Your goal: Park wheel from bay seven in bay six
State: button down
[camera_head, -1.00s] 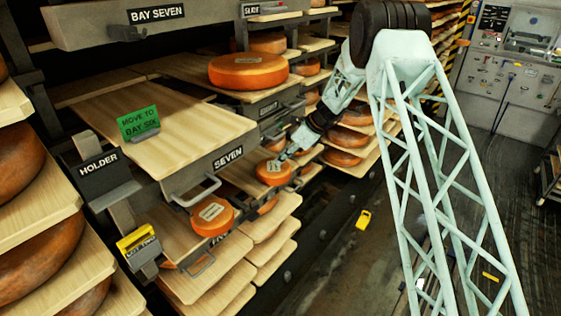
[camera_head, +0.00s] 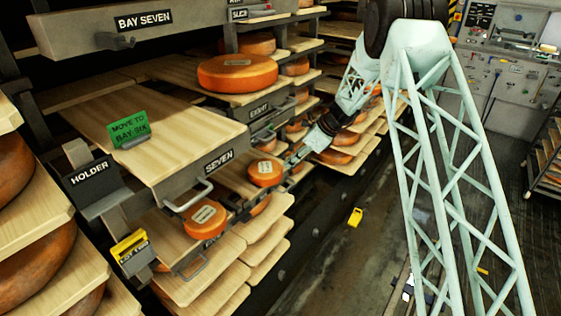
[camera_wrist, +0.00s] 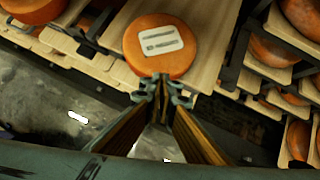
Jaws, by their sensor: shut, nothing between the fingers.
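The board labelled SEVEN (camera_head: 217,163) is pulled out and bears a green sign (camera_head: 128,129) reading MOVE TO BAY SIX, with no wheel on it. My gripper (camera_head: 292,160) is just right of the farther wheel. In the wrist view, my gripper (camera_wrist: 162,88) is shut and empty at the near edge of a labelled orange wheel (camera_wrist: 160,48) lying flat on a wooden board (camera_wrist: 200,50). I cannot read which bay that board belongs to.
A large orange wheel (camera_head: 238,73) rests on the board behind, near the EIGHT label (camera_head: 258,110). A HOLDER plate (camera_head: 92,173) and a yellow tag (camera_head: 130,246) are at the left. The aisle at right is mostly clear.

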jog(key=shift+s+d, duration=0.3)
jog(key=shift+d, duration=0.65)
jog(key=shift+s+d, duration=0.25)
jog(key=shift+d, duration=0.65)
jog(key=shift+r, duration=0.1)
jog(key=s+d+r+n+h, duration=0.1)
jog(key=s+d+r+n, duration=0.3)
jog(key=s+r, duration=1.2)
jog(key=s+d+r+n+h, duration=0.15)
jog(key=s+r+n, duration=0.55)
jog(key=s+r, duration=0.85)
jog(key=s+d+r+n+h, duration=0.1)
jog(key=s+d+r+n, duration=0.2)
jog(key=s, duration=0.6)
jog(key=s+d+r+n+h, duration=0.1)
jog(key=s+r+n, duration=0.1)
jog(key=s+r, duration=0.5)
jog(key=s+d+f+n+t+h, duration=0.1)
jog(key=s+d+n, duration=0.1)
jog(key=s, duration=0.9)
jog(key=s+d+f+n+t+h, duration=0.1)
jog(key=s+d+n, duration=0.2)
jog(key=s, duration=0.8)
jog(key=shift+d+f, duration=0.3)
jog(key=shift+d, duration=0.4)
